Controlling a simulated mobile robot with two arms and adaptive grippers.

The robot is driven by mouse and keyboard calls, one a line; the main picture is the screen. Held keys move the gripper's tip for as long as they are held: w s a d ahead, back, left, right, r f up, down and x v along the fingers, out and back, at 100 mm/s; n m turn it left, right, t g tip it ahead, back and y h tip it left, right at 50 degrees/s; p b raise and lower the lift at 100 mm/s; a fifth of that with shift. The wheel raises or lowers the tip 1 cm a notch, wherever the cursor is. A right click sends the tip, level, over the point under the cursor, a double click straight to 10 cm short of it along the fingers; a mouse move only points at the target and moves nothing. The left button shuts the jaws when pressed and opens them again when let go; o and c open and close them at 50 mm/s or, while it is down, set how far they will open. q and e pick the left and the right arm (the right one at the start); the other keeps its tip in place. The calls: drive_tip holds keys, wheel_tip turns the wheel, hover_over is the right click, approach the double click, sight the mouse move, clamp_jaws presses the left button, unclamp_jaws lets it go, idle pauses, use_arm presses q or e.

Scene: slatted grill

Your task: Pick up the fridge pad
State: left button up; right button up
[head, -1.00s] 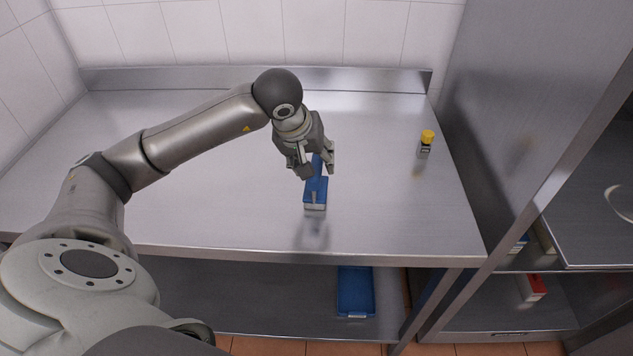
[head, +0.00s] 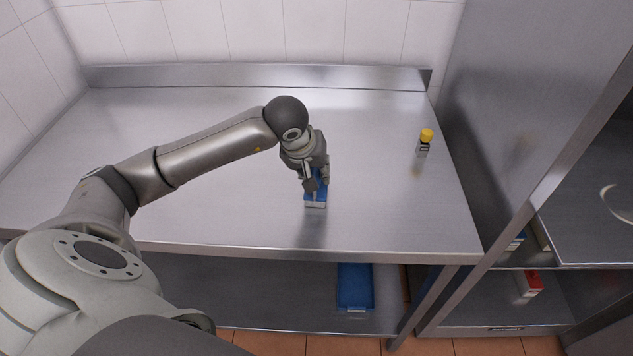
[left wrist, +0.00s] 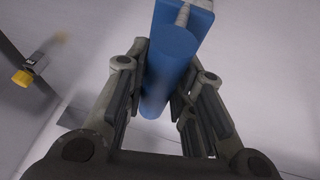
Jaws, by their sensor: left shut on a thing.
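The fridge pad (head: 315,200) is a blue block with a pale lower edge and a blue handle. It is on the steel table, toward the front edge. My left gripper (head: 316,184) is over it and shut on its handle. In the left wrist view the blue round handle (left wrist: 172,70) lies between the two fingers (left wrist: 160,95), with the wider blue body beyond it at the top. The gripper hides part of the handle in the head view. My right gripper is not in view.
A small bottle with a yellow cap (head: 425,143) stands at the right of the steel table (head: 220,210). A blue tray (head: 355,287) is on the shelf below. A tall steel cabinet (head: 500,110) borders the table on the right. The table's left side is clear.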

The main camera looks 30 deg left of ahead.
use_arm(q)
clamp_jaws()
drive_tip(key=shift+r, duration=0.1)
drive_tip(key=shift+r+b, duration=0.4)
drive_tip(key=shift+r, duration=0.05)
wheel_tip(320, 180, up, 2)
drive_tip(key=shift+r+b, duration=0.1)
drive_tip(key=shift+b, duration=0.5)
drive_tip(key=s+r, duration=0.1)
drive_tip(key=r, duration=0.1)
drive_tip(key=s+d+r+b, duration=0.1)
drive_tip(key=s+r, duration=0.1)
drive_tip(key=s+d+r, duration=0.1)
drive_tip(key=s+r, duration=0.1)
drive_tip(key=s+d+r+b, duration=0.1)
drive_tip(key=s+d+r, duration=0.2)
drive_tip(key=s, duration=0.5)
drive_tip(key=shift+r+b, duration=0.4)
